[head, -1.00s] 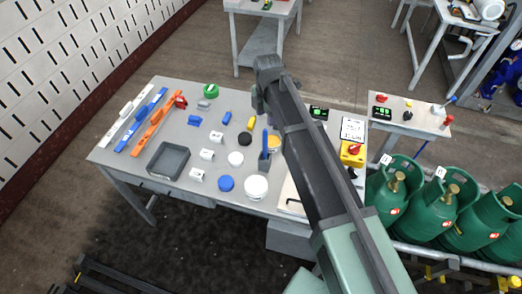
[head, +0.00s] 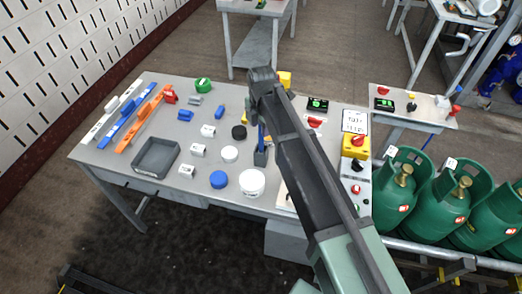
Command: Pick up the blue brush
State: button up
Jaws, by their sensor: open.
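The blue brush (head: 261,138) appears as a thin blue upright piece standing in a small dark grey holder (head: 261,157) on the grey table. My arm partly covers it in the head view. My gripper (head: 252,116) is at the far end of the dark arm, above the table and close to the brush on its upper left in the picture. It is open and looks empty, though its fingertips are small and dark here. I cannot tell its exact height over the table.
The table (head: 110,155) holds a grey tray (head: 157,156), a white tub (head: 252,183), a blue lid (head: 219,179), a black disc (head: 239,132) and several small blocks. A yellow switch box (head: 356,146) and green gas cylinders (head: 400,190) stand at the right.

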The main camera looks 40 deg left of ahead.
jog(key=shift+r, duration=0.15)
jog(key=shift+c, duration=0.3)
grip_shut()
